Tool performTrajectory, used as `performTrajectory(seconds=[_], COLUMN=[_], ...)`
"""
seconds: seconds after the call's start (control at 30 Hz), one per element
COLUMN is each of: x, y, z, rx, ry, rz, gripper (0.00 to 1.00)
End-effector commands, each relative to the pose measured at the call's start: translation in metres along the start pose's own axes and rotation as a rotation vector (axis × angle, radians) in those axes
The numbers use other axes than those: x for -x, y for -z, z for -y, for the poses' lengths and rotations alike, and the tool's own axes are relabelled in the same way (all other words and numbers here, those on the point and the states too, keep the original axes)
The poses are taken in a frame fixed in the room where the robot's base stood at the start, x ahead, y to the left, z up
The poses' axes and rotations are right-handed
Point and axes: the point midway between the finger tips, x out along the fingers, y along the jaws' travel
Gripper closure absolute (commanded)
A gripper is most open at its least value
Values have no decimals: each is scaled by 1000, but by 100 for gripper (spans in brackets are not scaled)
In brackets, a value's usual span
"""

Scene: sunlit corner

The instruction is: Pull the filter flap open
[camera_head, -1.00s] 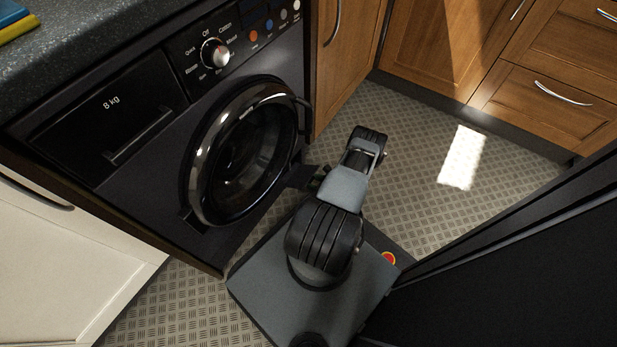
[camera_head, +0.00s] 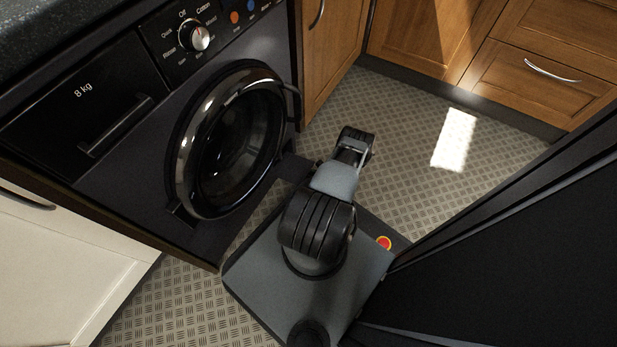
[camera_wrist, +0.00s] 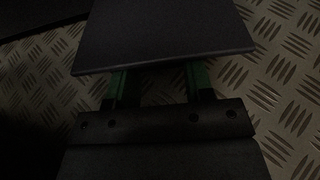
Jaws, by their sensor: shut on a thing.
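The filter flap (camera_head: 292,168) is a small dark panel at the lower right of the black washing machine (camera_head: 120,185). It stands out from the machine's front, beside the round door. In the wrist view the flap (camera_wrist: 160,36) is a flat dark plate across the top middle. My gripper (camera_wrist: 160,82) has green fingers that reach under the plate's near edge, and it is shut on the flap. The fingertips are hidden behind the plate. In the head view my arm's forward links hide the gripper.
The round door (camera_head: 230,140) is shut, with a chrome rim close to my arm. Wooden cabinets (camera_head: 430,40) stand at the back. The patterned floor (camera_head: 410,135) is clear to the right of my arm. A large dark panel (camera_head: 520,260) fills the lower right.

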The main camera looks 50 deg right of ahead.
Motion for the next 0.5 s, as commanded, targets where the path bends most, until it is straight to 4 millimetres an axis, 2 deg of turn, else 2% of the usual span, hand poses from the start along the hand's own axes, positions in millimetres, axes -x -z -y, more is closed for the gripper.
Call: performTrajectory(seconds=[0.27,0.3,0.5], x=[0,0,0], y=[3,3,2], z=[-3,-3,-1], rx=[-5,-5,-3], ry=[-3,-3,-1], rz=[-7,-7,-4], gripper=[95,50,31])
